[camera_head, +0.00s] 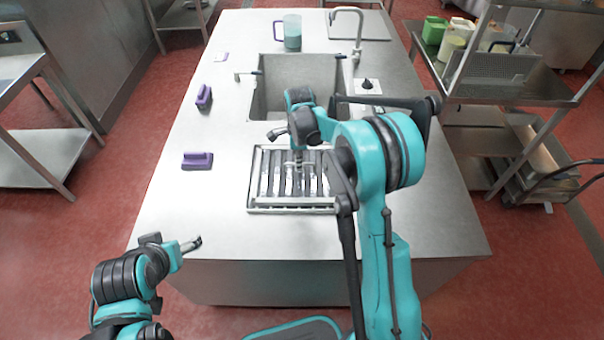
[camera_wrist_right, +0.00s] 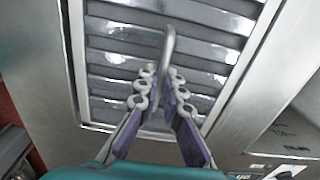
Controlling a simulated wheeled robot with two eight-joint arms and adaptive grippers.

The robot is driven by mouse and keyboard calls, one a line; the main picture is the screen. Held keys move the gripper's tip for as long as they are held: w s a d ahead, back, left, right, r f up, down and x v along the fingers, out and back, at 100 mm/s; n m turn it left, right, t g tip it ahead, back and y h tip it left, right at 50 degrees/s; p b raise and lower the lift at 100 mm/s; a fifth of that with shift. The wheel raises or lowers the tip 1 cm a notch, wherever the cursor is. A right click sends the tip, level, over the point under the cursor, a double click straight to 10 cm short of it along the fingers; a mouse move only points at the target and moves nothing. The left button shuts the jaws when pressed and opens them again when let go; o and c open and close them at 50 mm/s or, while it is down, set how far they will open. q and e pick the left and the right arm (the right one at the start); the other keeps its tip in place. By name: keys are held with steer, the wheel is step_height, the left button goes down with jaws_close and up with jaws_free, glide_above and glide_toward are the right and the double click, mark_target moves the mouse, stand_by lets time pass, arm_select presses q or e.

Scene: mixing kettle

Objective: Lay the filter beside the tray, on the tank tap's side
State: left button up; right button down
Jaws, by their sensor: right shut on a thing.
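The filter (camera_head: 318,181) is a steel frame with dark slats, over the near middle of the steel counter. In the right wrist view the slatted filter (camera_wrist_right: 110,72) fills the top, with its curved metal handle (camera_wrist_right: 168,48) between my fingers. My right gripper (camera_head: 298,160) points down and is shut on that handle; its purple-padded fingers (camera_wrist_right: 160,98) show in the wrist view. I cannot make out the tray apart from the filter, nor any gap under it. My left gripper (camera_head: 195,243) is off the counter's near left edge, away from the filter; its finger state is unclear.
Purple blocks (camera_head: 197,160) stand along the left side; a jug (camera_head: 292,32) is at the back.

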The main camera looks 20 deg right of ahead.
steer(key=shift+r, duration=0.15)
steer(key=shift+r+p, duration=1.8)
steer(key=shift+r, duration=0.9)
